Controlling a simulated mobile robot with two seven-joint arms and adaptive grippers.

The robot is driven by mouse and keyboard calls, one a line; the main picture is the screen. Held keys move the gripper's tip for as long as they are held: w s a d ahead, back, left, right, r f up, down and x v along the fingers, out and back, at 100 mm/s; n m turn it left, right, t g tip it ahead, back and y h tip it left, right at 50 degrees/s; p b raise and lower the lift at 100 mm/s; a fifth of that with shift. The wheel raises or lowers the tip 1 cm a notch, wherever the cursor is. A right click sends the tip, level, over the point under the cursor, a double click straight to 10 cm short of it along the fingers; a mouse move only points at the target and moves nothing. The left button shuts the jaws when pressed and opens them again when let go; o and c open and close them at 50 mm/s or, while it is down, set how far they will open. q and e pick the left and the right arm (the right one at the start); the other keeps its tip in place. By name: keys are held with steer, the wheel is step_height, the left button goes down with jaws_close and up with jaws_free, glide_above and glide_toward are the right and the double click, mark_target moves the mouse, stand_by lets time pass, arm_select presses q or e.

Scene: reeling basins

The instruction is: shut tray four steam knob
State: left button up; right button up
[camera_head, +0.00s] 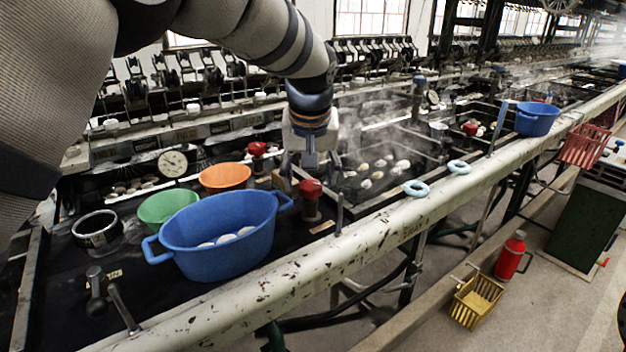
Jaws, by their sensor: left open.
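A red steam knob (311,189) stands on a dark metal post by the front rail. A second red knob (257,148) stands behind it to the left, and a third red knob (470,129) is farther along to the right. I cannot tell for sure which belongs to tray four. My left gripper (311,162) points down just above and behind the nearest red knob, open, with nothing seen between its fingers. Its far finger is partly hidden. A basin (425,145) with pale cocoons lies to its right, with steam over it. My right gripper is not in view.
A blue tub (218,238) with cocoons, a green bowl (165,206) and an orange bowl (225,177) stand left of the knob. The worn front rail (375,238) carries two pale blue rings (416,188). A gauge (172,163) is behind.

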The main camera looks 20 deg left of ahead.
arm_select(q)
steer(key=shift+x, duration=1)
steer(key=c, duration=1.1)
steer(key=shift+r, duration=0.1)
steer(key=shift+c, duration=0.2)
